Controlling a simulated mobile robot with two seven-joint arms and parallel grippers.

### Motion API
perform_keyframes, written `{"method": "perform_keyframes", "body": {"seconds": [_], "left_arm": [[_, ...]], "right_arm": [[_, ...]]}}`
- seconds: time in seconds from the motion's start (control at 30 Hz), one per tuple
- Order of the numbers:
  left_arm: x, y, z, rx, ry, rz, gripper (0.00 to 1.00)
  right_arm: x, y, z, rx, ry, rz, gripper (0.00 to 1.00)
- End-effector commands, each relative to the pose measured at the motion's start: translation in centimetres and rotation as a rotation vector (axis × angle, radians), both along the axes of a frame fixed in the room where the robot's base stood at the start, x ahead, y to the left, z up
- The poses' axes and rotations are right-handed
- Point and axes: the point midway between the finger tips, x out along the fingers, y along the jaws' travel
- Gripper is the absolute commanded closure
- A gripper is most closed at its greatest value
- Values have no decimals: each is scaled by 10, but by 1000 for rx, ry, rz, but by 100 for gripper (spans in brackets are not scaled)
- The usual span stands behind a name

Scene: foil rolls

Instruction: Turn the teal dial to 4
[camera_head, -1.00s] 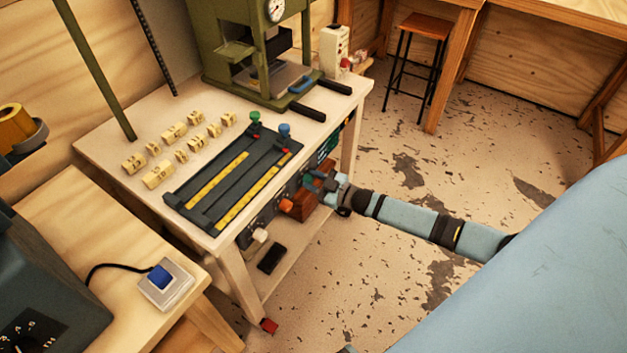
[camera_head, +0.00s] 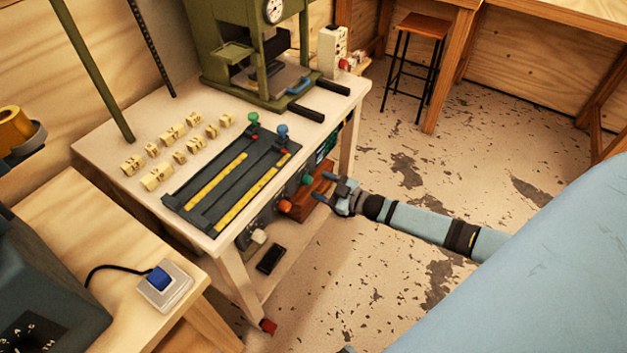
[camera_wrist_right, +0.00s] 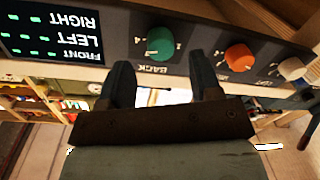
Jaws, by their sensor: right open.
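The teal dial (camera_wrist_right: 160,44) is a round knob on a dark control panel (camera_wrist_right: 196,32) on the side of the bench. In the right wrist view it sits just beyond and between my fingertips, not touched. A pale mark shows at its lower left, but I cannot read which number it points to. It also shows small in the head view (camera_head: 306,179). My right gripper (camera_head: 326,188) is open and empty, a short way out from the panel; its two dark fingers (camera_wrist_right: 165,82) show apart in the wrist view. My left gripper is not in view.
An orange dial (camera_wrist_right: 239,57) and a white dial (camera_wrist_right: 291,68) sit beside the teal one. A display (camera_wrist_right: 52,36) reads FRONT, LEFT and RIGHT, upside down. A green press (camera_head: 262,60) and yellow blocks (camera_head: 157,177) stand on the bench.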

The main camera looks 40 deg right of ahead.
Motion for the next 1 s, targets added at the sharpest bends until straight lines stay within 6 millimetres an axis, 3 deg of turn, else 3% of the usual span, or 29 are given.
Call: {"method": "perform_keyframes", "body": {"seconds": [0.2, 0.4, 0.6, 1.0], "left_arm": [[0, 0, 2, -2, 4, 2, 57], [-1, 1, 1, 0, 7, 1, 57], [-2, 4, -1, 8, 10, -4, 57], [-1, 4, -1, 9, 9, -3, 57]], "right_arm": [[-49, -23, 1, -2, 3, 1, 42], [-78, -37, 2, 0, 2, 0, 42], [-89, -43, 3, 0, 0, 0, 42], [-90, -43, 3, 0, 0, 0, 42]]}}
